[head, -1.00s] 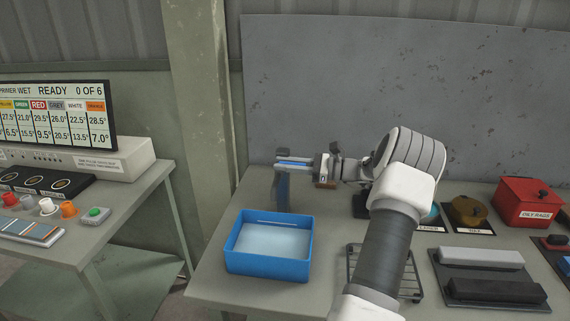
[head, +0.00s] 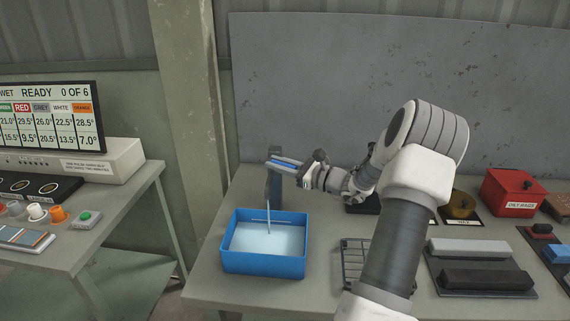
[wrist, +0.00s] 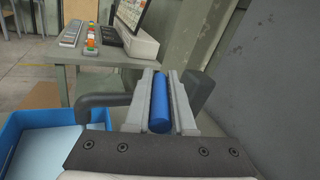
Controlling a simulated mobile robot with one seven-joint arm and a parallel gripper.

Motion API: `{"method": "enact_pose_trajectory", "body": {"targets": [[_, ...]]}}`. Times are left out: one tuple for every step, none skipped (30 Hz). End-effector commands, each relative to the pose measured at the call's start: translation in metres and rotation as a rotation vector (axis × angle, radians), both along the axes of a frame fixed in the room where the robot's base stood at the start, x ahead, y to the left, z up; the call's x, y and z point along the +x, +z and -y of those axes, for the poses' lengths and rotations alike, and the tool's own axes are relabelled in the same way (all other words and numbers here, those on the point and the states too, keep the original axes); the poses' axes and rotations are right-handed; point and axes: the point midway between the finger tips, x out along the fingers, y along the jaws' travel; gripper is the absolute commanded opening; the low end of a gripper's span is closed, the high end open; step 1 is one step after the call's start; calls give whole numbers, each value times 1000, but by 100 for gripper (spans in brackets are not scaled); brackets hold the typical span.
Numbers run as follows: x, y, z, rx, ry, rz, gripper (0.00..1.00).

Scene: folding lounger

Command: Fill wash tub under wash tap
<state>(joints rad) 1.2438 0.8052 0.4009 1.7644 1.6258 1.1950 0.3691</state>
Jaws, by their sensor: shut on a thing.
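The blue wash tub (head: 264,265) stands on the bench at the left, and pale water fills much of its inside. A line shows on its inner far wall. The grey wash tap (head: 275,190) rises behind the tub, and a thin stream of water (head: 268,218) falls from it into the tub. My gripper (head: 285,163) is at the top of the tap, shut on its blue handle. The wrist view shows the blue handle (wrist: 160,105) between my two fingers, with the tub (wrist: 40,140) at the lower left.
A wire rack (head: 352,262) lies right of the tub. Beyond my arm are dark and grey blocks (head: 470,248) on a tray and a red oily-rags box (head: 508,190). A separate table with a display (head: 50,115) stands at the left.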

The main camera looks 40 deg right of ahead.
Motion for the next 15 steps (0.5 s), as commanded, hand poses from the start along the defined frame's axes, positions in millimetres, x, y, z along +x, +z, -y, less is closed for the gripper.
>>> {"method": "enact_pose_trajectory", "body": {"targets": [[0,0,0,-2,-1,-1,0],[0,0,0,-2,-1,-1,0],[0,0,0,-2,-1,-1,0],[0,0,0,-2,-1,-1,0],[0,0,0,-2,-1,-1,0],[0,0,0,-2,-2,-2,0],[0,0,0,-2,-2,-2,0],[0,0,0,-2,-2,-2,0],[0,0,0,-2,-2,-2,0],[0,0,0,-2,-2,-2,28],[0,0,0,-2,-2,-2,33],[0,0,0,-2,-2,-2,40],[0,0,0,-2,-1,-1,46],[0,0,0,-2,-1,-1,51],[0,0,0,-2,-1,-1,52]]}}
